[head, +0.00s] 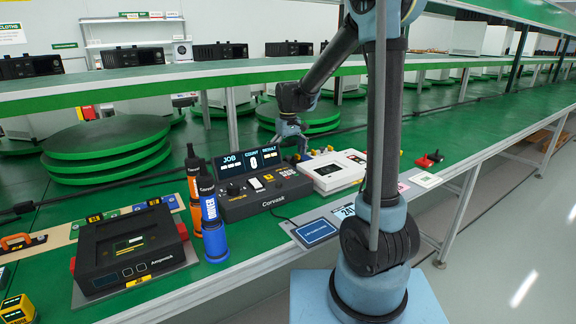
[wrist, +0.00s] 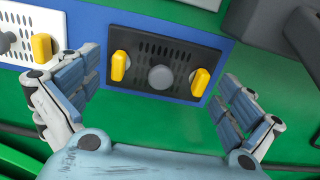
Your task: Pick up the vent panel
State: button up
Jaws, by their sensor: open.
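A black vent panel (wrist: 140,75) with rows of slots, two yellow tabs and a round grey knob lies on a blue strip in the wrist view. My gripper (wrist: 160,80) is open and empty, with one finger on either side of the panel and apart from it. A second, white vented panel (wrist: 15,42) with a yellow tab lies to the left. In the head view my gripper (head: 292,133) is behind the black control box, which hides the black panel or most of it.
The black control box (head: 262,196) with a display and a white box (head: 334,171) stand in front of my gripper. Blue and orange drivers (head: 212,235) stand left of the control box. A black unit (head: 128,250) sits further left. Round green turntables (head: 105,150) lie behind.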

jog(key=c, duration=1)
jog(key=shift+r, duration=0.15)
